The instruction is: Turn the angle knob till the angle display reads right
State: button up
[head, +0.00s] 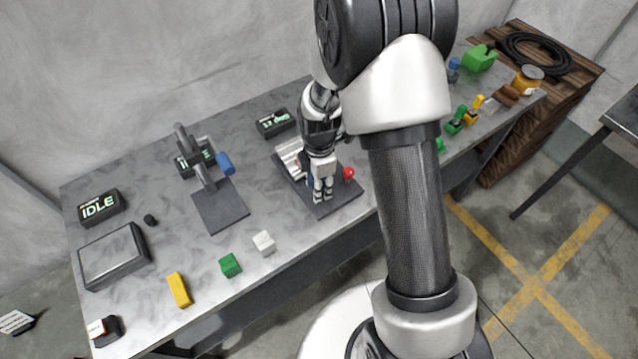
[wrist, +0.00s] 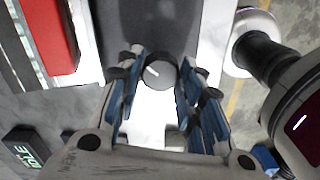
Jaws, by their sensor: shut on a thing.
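A round dark grey knob (wrist: 158,72) with a white pointer line shows in the wrist view. The line points to the upper left. My gripper (wrist: 156,66) has its blue-padded fingers closed on the knob from both sides. In the head view my gripper (head: 322,194) reaches down over a dark base plate (head: 340,197) and hides the knob. A black display box (head: 275,122) with green digits stands behind that plate. Its digits are too small to read surely, so I cannot tell the angle.
A red ball handle (head: 348,173) is close to the right of my gripper. To the left stand a press-like device (head: 195,160) with a blue handle and a display reading IDLE (head: 99,206). Green (head: 230,265), white (head: 264,243) and yellow (head: 179,290) blocks lie along the front edge.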

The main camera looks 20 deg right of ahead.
jog(key=o, duration=1.1)
jog(key=shift+c, duration=0.2)
notch_tip(320, 180, up, 12)
